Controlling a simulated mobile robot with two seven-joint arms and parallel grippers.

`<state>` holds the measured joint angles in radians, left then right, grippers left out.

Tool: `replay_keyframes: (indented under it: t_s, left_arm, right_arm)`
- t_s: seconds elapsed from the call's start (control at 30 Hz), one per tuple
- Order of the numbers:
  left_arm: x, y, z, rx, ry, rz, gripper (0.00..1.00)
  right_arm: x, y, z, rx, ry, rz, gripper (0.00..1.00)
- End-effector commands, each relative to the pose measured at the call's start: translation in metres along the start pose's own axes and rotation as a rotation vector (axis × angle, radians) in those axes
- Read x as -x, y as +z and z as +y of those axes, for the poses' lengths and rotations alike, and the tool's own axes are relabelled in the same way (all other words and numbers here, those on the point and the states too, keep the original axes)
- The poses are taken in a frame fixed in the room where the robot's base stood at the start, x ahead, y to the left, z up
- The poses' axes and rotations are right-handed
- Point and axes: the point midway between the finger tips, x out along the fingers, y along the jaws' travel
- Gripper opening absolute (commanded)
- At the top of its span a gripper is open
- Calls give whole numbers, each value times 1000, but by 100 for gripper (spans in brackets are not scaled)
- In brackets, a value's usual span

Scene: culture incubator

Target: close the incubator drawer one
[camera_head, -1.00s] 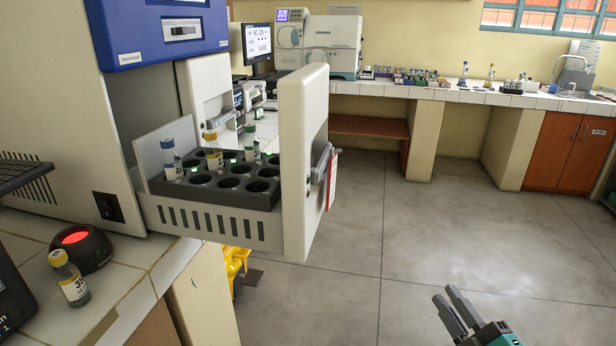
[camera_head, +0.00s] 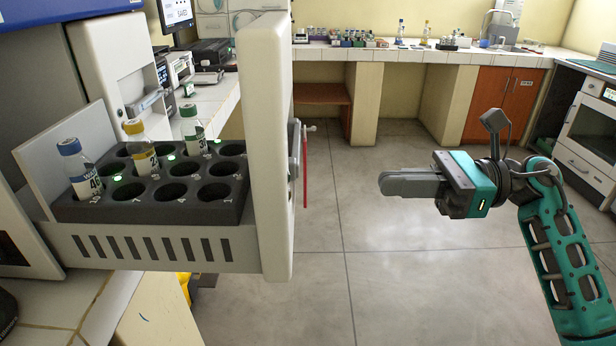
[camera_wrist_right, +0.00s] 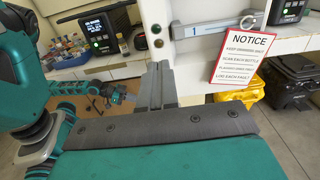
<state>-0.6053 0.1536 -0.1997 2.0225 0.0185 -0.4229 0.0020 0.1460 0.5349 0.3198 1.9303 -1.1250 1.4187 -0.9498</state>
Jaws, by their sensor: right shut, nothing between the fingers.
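The incubator drawer one is pulled out in the head view, with its tall white front panel (camera_head: 265,150) facing right and a dark rack (camera_head: 160,190) inside. The rack holds a blue-capped vial (camera_head: 78,168), a yellow-capped vial (camera_head: 140,147) and a green-capped vial (camera_head: 192,130), all standing in holes. My right gripper (camera_head: 382,184) is shut and empty, right of the panel and apart from it, pointing left. In the right wrist view, its fingers (camera_wrist_right: 160,85) point toward the panel, with a handle (camera_wrist_right: 210,28) marked 1. A teal arm with a small, unclear gripper (camera_wrist_right: 118,96) shows at left.
A notice sign (camera_wrist_right: 243,55) hangs from the drawer handle. Yellow (camera_wrist_right: 245,92) and black (camera_wrist_right: 287,85) bins stand below the counter. The floor (camera_head: 350,280) between panel and right arm is clear. A counter (camera_head: 400,52) with lab items runs along the back.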

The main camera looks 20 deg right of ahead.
Motion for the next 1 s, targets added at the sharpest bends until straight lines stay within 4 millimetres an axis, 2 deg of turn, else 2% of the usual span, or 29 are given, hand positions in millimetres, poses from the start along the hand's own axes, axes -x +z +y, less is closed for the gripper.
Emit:
replay_keyframes:
  t_s: [0.3, 0.5, 0.7, 1.0]
  left_arm:
    - [6, -4, -5, 3, -18, -1, 0]
    - [8, -1, -7, 4, -24, -8, 0]
    - [9, -1, -8, 3, -26, -8, 0]
    - [9, -1, -9, 2, -27, -6, 0]
  right_arm:
    - [-70, 4, 0, -1, 2, -8, 0]
    - [-102, 4, 0, -3, 1, -7, 0]
    - [-116, 2, 0, -3, -1, -4, 0]
    - [-117, 1, 0, -3, 0, -4, 0]
